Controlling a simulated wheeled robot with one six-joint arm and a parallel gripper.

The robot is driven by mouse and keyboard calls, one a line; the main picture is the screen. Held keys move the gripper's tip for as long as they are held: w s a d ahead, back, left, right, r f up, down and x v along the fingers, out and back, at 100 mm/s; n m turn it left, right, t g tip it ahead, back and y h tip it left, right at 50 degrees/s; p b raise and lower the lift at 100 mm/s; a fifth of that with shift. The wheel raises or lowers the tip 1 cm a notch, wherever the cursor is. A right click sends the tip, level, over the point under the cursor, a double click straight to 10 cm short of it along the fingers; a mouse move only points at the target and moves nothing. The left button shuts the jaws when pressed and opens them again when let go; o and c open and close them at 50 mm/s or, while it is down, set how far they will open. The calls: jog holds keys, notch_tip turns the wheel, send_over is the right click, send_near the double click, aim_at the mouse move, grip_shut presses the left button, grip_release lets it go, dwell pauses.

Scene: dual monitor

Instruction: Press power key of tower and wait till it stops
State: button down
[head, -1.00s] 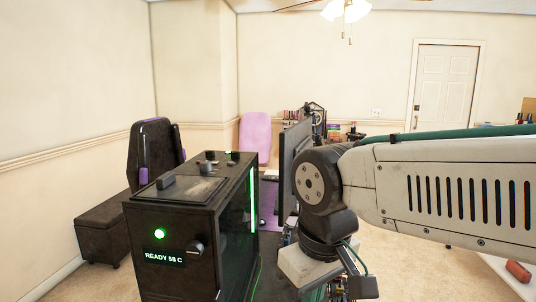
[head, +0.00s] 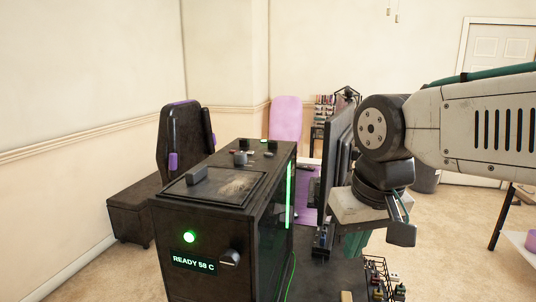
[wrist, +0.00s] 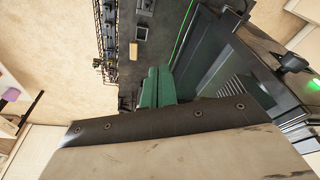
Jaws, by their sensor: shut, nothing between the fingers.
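The black tower (head: 205,275) stands left of centre in the head view, with a glowing green strip along its glass side. Its front has a lit green round light (head: 189,237), a display (head: 194,262) reading "READY 58 C" and a dark knob (head: 230,257). Its top carries a raised handle-like block (head: 198,175), a small knob (head: 240,158) and other small controls. Which one is the power key I cannot tell. My gripper (head: 354,243) is right of the tower, apart from it, partly hidden by my wrist. Its green fingers (wrist: 157,75) are shut and empty in the wrist view.
A wire rack (head: 378,272) with small items lies at the desk's near right. Open floor lies at right.

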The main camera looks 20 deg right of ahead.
aim_at(270, 155)
jog(key=w+a+r+m+t, duration=0.1)
jog(key=w+r+m+t, duration=0.1)
jog(key=w+r, duration=0.4)
jog(key=w+a+r+m+t, duration=0.1)
jog(key=w+r, duration=0.5)
jog(key=w, duration=1)
jog(key=w+a+r+m+t, duration=0.1)
jog(key=w+r+m+t, duration=0.2)
jog(key=w+r, duration=0.3)
jog(key=w+m, duration=0.1)
jog(key=w, duration=0.4)
jog(key=shift+t, duration=0.3)
jog(key=shift+f, duration=4.45)
jog(key=shift+f, duration=0.15)
jog(key=shift+f, duration=0.25)
jog(key=shift+f, duration=0.4)
jog(key=shift+r, duration=0.8)
